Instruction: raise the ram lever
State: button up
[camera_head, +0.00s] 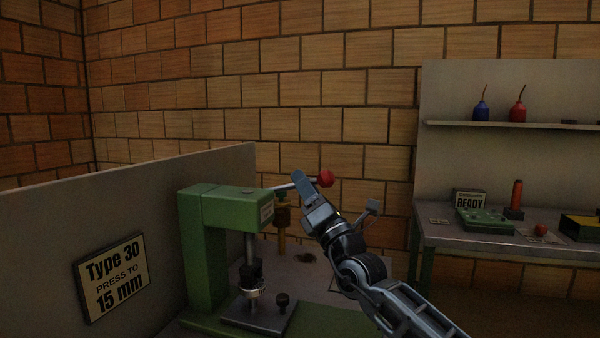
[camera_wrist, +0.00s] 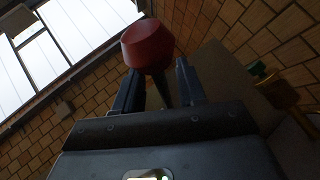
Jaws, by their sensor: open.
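The ram lever is a pale rod (camera_head: 284,186) ending in a red knob (camera_head: 326,178). It sticks out to the right from the top of the green press (camera_head: 207,225), nearly level and slightly raised at the knob. My gripper (camera_head: 299,177) is at the rod, just left of the knob in the head view. In the wrist view the red knob (camera_wrist: 148,46) stands just past my open fingers, and the rod runs down between them. I cannot tell whether either finger touches the rod. The press ram and a dark cylindrical part (camera_head: 251,275) stand below the head.
A grey panel with a "Type 30 press to 15 mm" sign (camera_head: 112,277) stands left of the press. A brass-coloured post (camera_head: 282,232) is behind the lever.

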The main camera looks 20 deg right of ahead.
jog(key=shift+x, duration=1.25)
jog(key=shift+c, duration=0.5)
grip_shut()
